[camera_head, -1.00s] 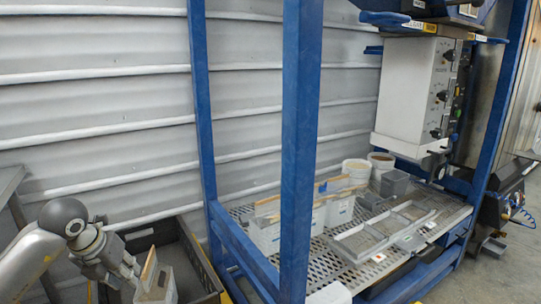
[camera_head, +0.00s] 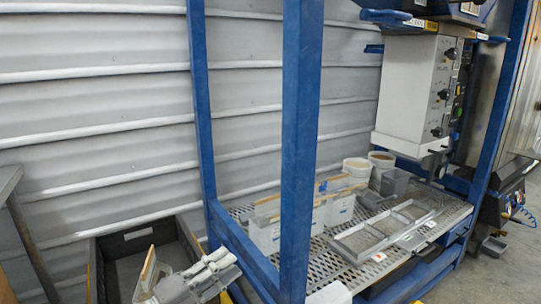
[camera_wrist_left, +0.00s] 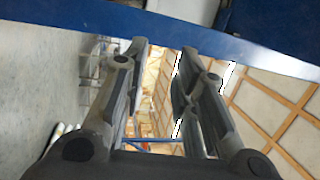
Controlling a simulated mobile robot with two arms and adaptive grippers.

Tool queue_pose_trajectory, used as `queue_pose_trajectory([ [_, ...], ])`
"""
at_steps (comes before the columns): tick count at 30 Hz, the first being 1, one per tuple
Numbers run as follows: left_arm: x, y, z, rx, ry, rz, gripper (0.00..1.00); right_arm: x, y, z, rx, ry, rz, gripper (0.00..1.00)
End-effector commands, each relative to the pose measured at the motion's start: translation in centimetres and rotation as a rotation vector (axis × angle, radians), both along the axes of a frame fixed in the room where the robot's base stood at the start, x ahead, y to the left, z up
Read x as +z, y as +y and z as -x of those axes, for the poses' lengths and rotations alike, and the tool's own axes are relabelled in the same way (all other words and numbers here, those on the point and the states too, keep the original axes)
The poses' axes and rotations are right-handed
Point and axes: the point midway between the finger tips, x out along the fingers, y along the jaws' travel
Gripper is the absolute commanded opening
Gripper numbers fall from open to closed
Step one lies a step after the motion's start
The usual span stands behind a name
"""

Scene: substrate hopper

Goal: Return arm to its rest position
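My left gripper (camera_head: 222,262) is low in the head view, left of the front blue post, and overlaps the right side of the dark crate. In the left wrist view my left gripper (camera_wrist_left: 163,48) has its two fingers apart, with nothing between them. Most of my left arm is out of the head view. My right gripper does not show.
A dark crate (camera_head: 97,277) at lower left holds a grey piece with a wooden edge (camera_head: 147,270). A blue frame (camera_head: 300,150) carries a perforated shelf (camera_head: 335,266) with trays and tubs. A corrugated wall (camera_head: 100,100) stands behind.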

Motion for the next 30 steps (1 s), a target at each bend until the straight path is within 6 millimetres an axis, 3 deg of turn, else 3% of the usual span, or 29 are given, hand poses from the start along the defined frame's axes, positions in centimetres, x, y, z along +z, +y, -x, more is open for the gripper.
queue_pose_trajectory([
  [5, -3.8, 4.6, -1.3, 0.280, 0.202, 0.316, 0.27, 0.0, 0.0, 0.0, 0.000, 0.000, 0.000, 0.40],
  [9, -10.1, 9.0, -0.8, 0.527, 0.422, 0.503, 0.27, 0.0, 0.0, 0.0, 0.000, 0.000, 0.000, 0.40],
  [13, -17.9, 12.2, 2.0, 0.759, 0.674, 0.623, 0.27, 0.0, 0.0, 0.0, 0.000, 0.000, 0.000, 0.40],
  [18, -28.6, 14.0, 9.2, 1.027, 1.046, 0.698, 0.27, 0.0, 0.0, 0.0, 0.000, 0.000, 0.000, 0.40],
  [21, -33.5, 13.7, 14.3, 1.145, 1.255, 0.706, 0.27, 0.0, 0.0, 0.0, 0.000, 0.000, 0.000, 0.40],
  [24, -37.0, 12.8, 19.4, 1.232, 1.445, 0.697, 0.27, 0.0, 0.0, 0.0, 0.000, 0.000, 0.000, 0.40],
  [30, -41.2, 10.1, 28.9, 1.343, 1.784, 0.650, 0.27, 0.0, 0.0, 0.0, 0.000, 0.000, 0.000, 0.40],
])
